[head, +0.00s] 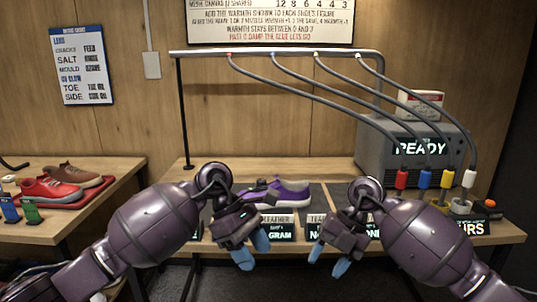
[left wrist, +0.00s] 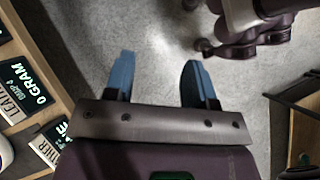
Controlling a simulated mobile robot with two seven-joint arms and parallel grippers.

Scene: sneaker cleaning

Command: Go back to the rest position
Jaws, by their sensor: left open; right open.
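My left gripper (head: 251,256) is open and empty in front of the middle of the bench, with its blue fingertips pointing down. In the left wrist view, my left gripper (left wrist: 158,80) shows its two blue fingers wide apart over bare grey floor. My right gripper (head: 328,258) is open and empty a little to the right, also in front of the bench edge. A purple sneaker (head: 285,191) sits on the bench behind and between the two grippers, touching neither. Parts of the bench behind my forearms are hidden.
Label cards (head: 277,236) stand along the bench front. A grey machine (head: 412,150) reading READY stands at the right, its hoses ending in coloured plugs. A side table (head: 118,170) at the left holds a red shoe (head: 48,189) and a brown shoe (head: 75,174). Floor below the grippers is clear.

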